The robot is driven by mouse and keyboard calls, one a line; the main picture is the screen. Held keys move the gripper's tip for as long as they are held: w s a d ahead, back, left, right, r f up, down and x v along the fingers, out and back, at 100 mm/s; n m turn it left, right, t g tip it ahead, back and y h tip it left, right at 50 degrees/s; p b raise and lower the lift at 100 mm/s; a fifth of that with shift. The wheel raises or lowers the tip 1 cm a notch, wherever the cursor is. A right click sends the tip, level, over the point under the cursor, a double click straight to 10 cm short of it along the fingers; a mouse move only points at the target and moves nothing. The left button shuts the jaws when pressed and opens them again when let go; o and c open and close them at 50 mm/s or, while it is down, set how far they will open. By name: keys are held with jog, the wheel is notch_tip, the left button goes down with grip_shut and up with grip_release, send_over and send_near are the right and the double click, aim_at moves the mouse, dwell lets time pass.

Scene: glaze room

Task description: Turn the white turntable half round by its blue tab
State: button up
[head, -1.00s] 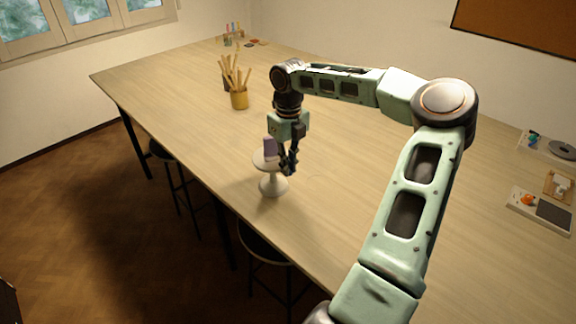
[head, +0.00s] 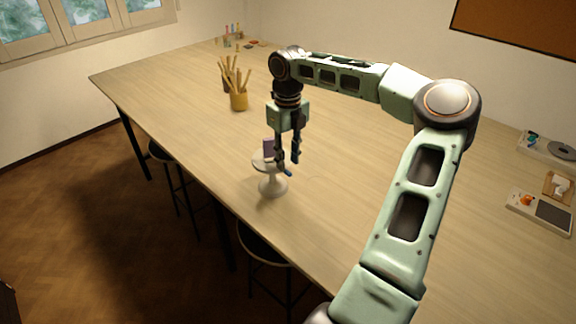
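The white turntable (head: 272,187) stands on a pedestal near the table's front edge, with a purple block-like piece (head: 268,149) on its top. The blue tab (head: 288,172) shows at the right side of the turntable's disc, just below the fingertips. My gripper (head: 289,166) points down at the disc's right edge. Its two fingers are apart, with a gap between them. One finger is close to the tab and partly covers the disc. I cannot tell whether it touches the tab.
The long wooden table (head: 350,210) is mostly clear around the turntable. A yellow cup of sticks (head: 239,101) stands farther back, with a darker cup behind it. Trays with small items (head: 541,209) lie at the right. Stools (head: 262,243) stand below the front edge.

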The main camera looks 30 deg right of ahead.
notch_tip(320, 180, up, 9)
dwell(0.3)
jog(key=shift+c, duration=0.5)
